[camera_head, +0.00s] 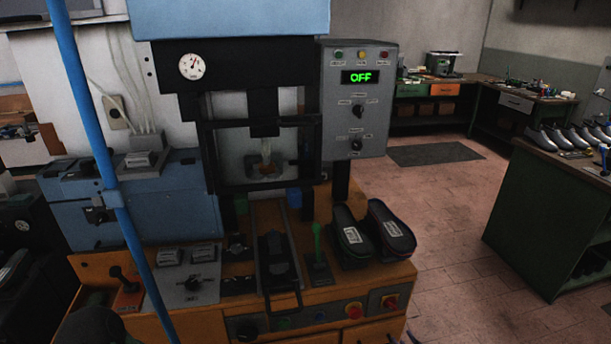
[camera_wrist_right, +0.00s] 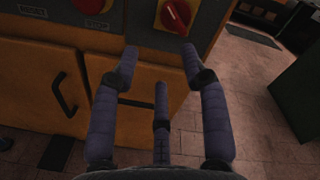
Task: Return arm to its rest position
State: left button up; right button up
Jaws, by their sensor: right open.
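My right gripper (camera_wrist_right: 160,66) fills the lower middle of the right wrist view. Its dark fingers are spread, with nothing between them. It is in front of the orange cabinet (camera_wrist_right: 38,84), below the red knob (camera_wrist_right: 175,15) and a red stop button. A clear gap to the cabinet front cannot be judged. In the head view the right gripper is barely visible, at most a sliver at the bottom edge. I cannot make out my left gripper in either view. The heel press (camera_head: 178,118) stands in the head view, with its control box (camera_head: 357,125) reading OFF.
Two dark shoe soles (camera_head: 350,233) lie on the right of the orange bench (camera_head: 208,312). A green-handled lever (camera_head: 317,245) stands beside them. A blue pole (camera_head: 100,150) crosses the left. Open tiled floor (camera_head: 465,265) lies to the right, before a green workbench (camera_head: 535,225).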

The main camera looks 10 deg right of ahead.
jog(key=s+a+f+n+g+y, duration=0.2)
jog(key=s+a+g+y, duration=0.1)
jog(key=a, duration=0.4)
jog(key=s+a+f+n+g+y, duration=0.2)
jog(key=s+a+n+g+y, duration=0.15)
jog(key=a, duration=0.45)
jog(key=s+a+f+n+g+y, duration=0.2)
jog(key=a+g+y, duration=0.15)
jog(key=a, duration=0.35)
jog(key=s+a+f+n+g+h, duration=0.2)
jog(key=s+a+n+g+h, duration=0.1)
jog(key=s+n, duration=0.4)
jog(key=s+a+f+n+g+h, duration=0.2)
jog(key=s+n+g+h, duration=0.2)
jog(key=s+n, duration=0.3)
jog(key=shift+a+f+n+h, duration=0.35)
jog(key=shift+n+h, duration=0.25)
jog(key=shift+n, duration=0.25)
jog(key=shift+s, duration=0.1)
